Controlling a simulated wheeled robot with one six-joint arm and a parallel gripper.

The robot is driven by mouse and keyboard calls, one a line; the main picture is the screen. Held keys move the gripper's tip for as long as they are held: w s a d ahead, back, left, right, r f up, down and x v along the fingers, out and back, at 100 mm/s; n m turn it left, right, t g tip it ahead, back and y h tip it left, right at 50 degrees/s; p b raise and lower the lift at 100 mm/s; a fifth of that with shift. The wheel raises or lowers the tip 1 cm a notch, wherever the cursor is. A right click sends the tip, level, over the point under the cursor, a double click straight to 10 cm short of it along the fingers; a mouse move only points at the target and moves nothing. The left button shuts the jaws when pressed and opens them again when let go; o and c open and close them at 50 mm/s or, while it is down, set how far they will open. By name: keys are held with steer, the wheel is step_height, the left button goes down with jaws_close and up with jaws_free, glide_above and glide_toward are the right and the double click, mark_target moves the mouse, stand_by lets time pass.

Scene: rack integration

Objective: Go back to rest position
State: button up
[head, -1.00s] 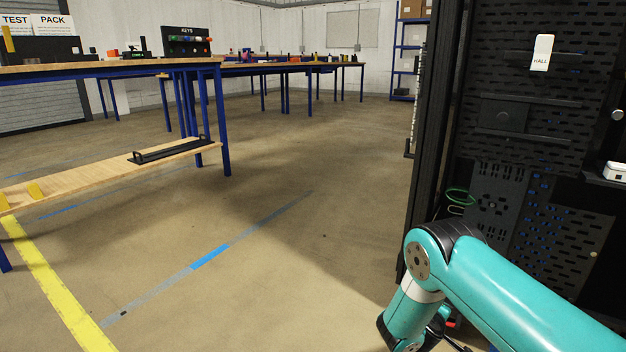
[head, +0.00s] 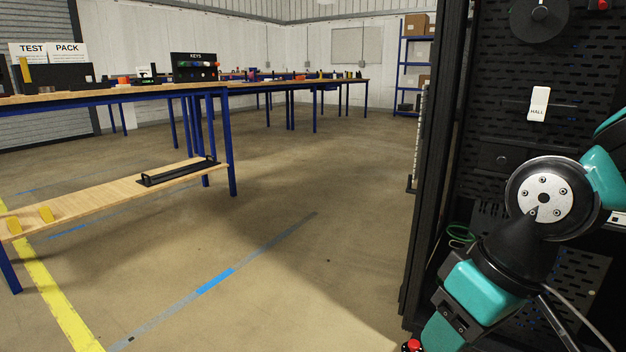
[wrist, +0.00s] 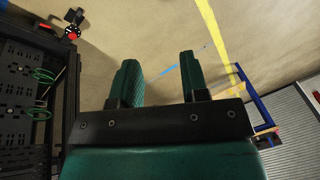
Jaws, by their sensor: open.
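My gripper (wrist: 158,78) shows in the wrist view with two green fingers held apart. Nothing is between them; bare floor shows beyond. In the head view my teal arm is folded at the lower right, in front of the black rack (head: 480,110). The fingers are not visible in the head view. The rack also shows at the left edge of the wrist view (wrist: 28,65), apart from the fingers.
A blue-legged workbench (head: 120,93) with a lower wooden shelf (head: 110,195) stands at the left. Green cable loops (wrist: 42,76) stick out from the rack. The middle floor (head: 300,200) is clear.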

steer(key=s+r+n+g, duration=0.1)
steer(key=s+r, duration=0.2)
steer(key=s, duration=0.4)
step_height(320, 180, up, 38)
steer(key=p, duration=3.8)
steer(key=shift+w+a+f+y, duration=0.15)
steer(key=shift+w+a+y, duration=0.1)
steer(key=shift+y, duration=0.15)
